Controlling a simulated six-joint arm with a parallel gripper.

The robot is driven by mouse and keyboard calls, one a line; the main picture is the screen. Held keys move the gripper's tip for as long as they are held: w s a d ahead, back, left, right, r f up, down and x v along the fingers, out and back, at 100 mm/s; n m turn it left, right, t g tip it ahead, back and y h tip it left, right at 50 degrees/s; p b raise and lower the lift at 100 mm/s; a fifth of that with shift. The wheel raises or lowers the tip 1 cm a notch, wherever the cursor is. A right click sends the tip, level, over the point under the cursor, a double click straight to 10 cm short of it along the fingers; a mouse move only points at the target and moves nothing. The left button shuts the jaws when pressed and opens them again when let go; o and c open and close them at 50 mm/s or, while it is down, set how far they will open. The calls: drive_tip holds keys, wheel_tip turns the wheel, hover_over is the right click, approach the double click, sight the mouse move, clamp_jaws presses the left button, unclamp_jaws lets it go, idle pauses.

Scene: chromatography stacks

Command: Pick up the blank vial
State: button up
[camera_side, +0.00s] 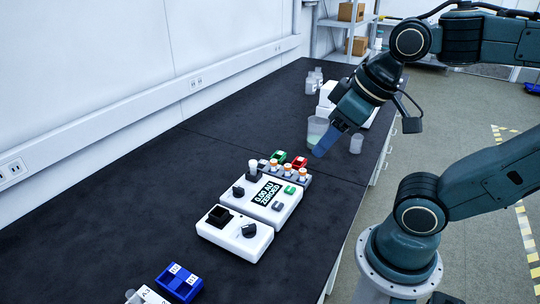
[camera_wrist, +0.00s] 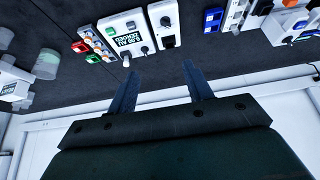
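A small rack (camera_side: 290,175) holds several orange-capped vials (camera_side: 286,168) beside the white instrument, whose display (camera_side: 268,194) reads "0.00 AU ZEROED". A white-topped piece (camera_side: 252,167) stands upright at the instrument's left rear corner. No readable label shows which vial is the blank one. The orange caps also show in the wrist view (camera_wrist: 92,58), as does the display (camera_wrist: 129,40). My gripper (camera_side: 322,146) is in the air above the bench, to the right of and higher than the rack. In the wrist view my gripper (camera_wrist: 160,64) has its two fingers wide apart with nothing between them.
A second white box (camera_side: 234,232) with a black well and knob is in front. Green (camera_side: 279,156) and red (camera_side: 299,162) holders stand behind the rack. A beaker (camera_side: 316,130) is close to my gripper. A blue holder (camera_side: 180,282) is at the near end. The left bench is clear.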

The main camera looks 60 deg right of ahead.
drive_tip(key=shift+w, duration=0.1)
drive_tip(key=n+g, duration=0.6)
drive_tip(key=n, duration=0.7)
hover_over(253, 162)
wheel_tip(253, 162, down, 14)
drive_tip(key=shift+d+f, duration=0.2)
drive_tip(key=shift+f, duration=4.2)
drive_tip(key=shift+a+f, duration=0.1)
drive_tip(key=shift+f, duration=2.45)
